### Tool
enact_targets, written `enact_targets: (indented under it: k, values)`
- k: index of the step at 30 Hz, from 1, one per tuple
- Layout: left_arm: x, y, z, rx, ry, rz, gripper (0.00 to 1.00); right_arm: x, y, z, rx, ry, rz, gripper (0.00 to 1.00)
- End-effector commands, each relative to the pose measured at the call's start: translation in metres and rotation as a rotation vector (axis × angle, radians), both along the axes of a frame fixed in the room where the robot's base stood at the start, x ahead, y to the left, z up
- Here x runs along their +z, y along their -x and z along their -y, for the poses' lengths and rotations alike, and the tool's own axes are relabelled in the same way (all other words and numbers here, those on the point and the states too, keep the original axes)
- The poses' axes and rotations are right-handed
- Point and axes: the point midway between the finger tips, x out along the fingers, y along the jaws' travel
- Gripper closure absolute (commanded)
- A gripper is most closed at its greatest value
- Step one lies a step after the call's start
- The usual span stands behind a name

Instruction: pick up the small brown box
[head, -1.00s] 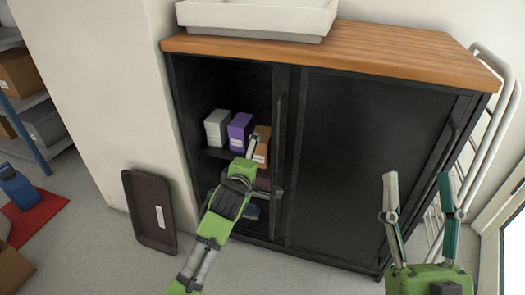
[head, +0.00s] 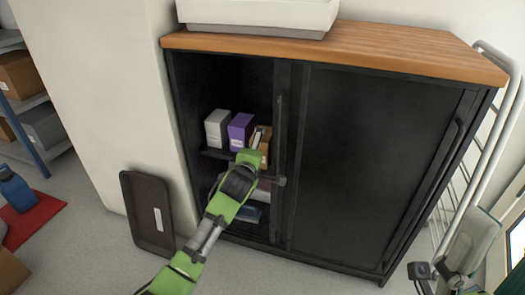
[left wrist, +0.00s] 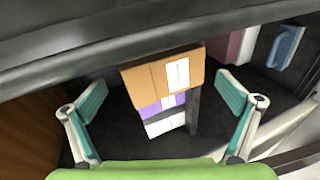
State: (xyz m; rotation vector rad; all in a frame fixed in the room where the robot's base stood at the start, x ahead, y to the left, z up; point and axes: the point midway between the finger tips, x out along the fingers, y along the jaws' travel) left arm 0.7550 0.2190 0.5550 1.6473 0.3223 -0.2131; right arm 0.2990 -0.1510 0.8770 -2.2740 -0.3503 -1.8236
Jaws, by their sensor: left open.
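The small brown box (head: 265,157) stands on the upper shelf inside the open left side of the black cabinet, right of a purple box (head: 240,131) and a white box (head: 217,129). In the left wrist view the brown box (left wrist: 150,82) lies ahead between the spread fingers, with a gap on each side. My left gripper (head: 258,139) is open and empty at the box, partly covering it in the head view. My right gripper (head: 462,268) is only partly in view at the lower right, its jaw state unclear.
The cabinet's door edge and handle (head: 279,125) stand close right of my left gripper. Other items, one blue (head: 248,213), lie on the lower shelf. A white tray (head: 257,14) sits on the wooden top (head: 400,52). A dark tray (head: 145,210) leans on the wall.

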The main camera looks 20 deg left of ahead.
Motion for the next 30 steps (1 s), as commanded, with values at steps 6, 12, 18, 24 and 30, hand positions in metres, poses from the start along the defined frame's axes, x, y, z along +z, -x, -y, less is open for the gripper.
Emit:
enact_targets:
  k: [6, 12, 18, 24, 30]
  values:
    - [-0.01, -0.021, -0.002, 0.0, 0.001, 0.0, 0.0, -0.012, 0.003, 0.001, 0.001, -0.005, 0.014, 0.49]
    - [-0.009, -0.023, -0.002, 0.0, 0.001, 0.0, 0.0, -0.012, 0.003, 0.001, 0.001, -0.005, 0.013, 0.49]
    - [-0.009, -0.023, -0.002, 0.0, 0.001, 0.0, 0.26, -0.012, 0.003, 0.001, 0.001, -0.004, 0.012, 0.49]
    - [-0.008, -0.023, -0.002, -0.001, 0.001, 0.002, 0.41, -0.012, 0.003, 0.001, 0.001, -0.004, 0.012, 0.49]
    - [-0.006, -0.023, -0.002, 0.0, 0.002, 0.002, 0.41, -0.011, 0.003, 0.001, 0.001, -0.004, 0.012, 0.49]
